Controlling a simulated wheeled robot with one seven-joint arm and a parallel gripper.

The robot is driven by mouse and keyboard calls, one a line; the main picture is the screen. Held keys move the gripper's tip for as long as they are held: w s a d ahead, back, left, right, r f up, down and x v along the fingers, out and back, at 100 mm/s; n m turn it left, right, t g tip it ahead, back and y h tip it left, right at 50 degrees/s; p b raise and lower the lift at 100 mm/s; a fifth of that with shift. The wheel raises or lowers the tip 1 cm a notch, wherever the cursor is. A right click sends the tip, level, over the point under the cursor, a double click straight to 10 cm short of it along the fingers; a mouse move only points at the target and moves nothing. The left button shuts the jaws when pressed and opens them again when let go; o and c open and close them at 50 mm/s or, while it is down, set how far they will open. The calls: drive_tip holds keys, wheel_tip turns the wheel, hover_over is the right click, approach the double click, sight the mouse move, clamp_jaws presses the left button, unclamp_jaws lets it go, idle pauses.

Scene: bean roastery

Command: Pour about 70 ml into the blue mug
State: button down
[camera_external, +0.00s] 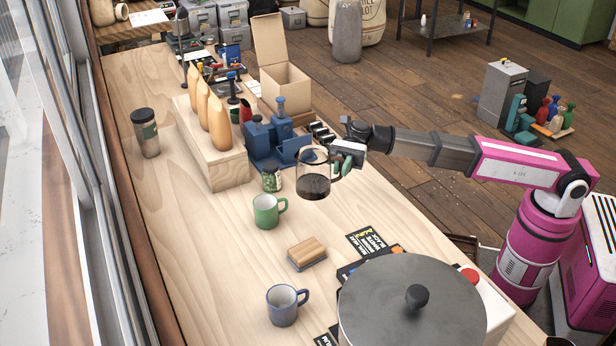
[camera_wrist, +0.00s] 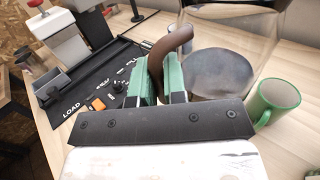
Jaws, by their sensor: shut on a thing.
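My gripper (camera_external: 346,157) is shut on the handle of a glass carafe (camera_external: 313,187), which holds dark liquid in its lower part. The carafe looks about upright and above the wooden bench. In the wrist view the green fingers (camera_wrist: 160,80) close on its brown handle, and the carafe's glass (camera_wrist: 222,72) shows just beyond. The blue mug (camera_external: 283,306) stands upright at the bench's near part, apart from the carafe, toward the camera. Its inside shows too little to tell its contents. A green mug (camera_external: 267,211) stands closer to the carafe, and it also shows in the wrist view (camera_wrist: 273,103).
A wood-topped block (camera_external: 307,252) lies between the mugs. A large lidded metal pot (camera_external: 411,315) stands right of the blue mug. A small jar (camera_external: 272,179), a blue machine (camera_external: 272,143) and a wooden stand of bags (camera_external: 213,150) sit behind.

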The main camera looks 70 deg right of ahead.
drive_tip(key=w+a+f, duration=0.3)
drive_tip(key=a, duration=0.5)
drive_tip(key=w+a+f, duration=0.3)
drive_tip(key=a+f, duration=0.1)
drive_tip(key=a, duration=0.4)
drive_tip(key=w+a+f, duration=0.3)
drive_tip(key=w+a, duration=0.1)
drive_tip(key=a, duration=0.4)
drive_tip(key=shift+a+f, duration=0.3)
drive_tip(key=shift+f, duration=0.1)
drive_tip(key=shift+s+n, duration=0.15)
drive_tip(key=shift+n, duration=0.15)
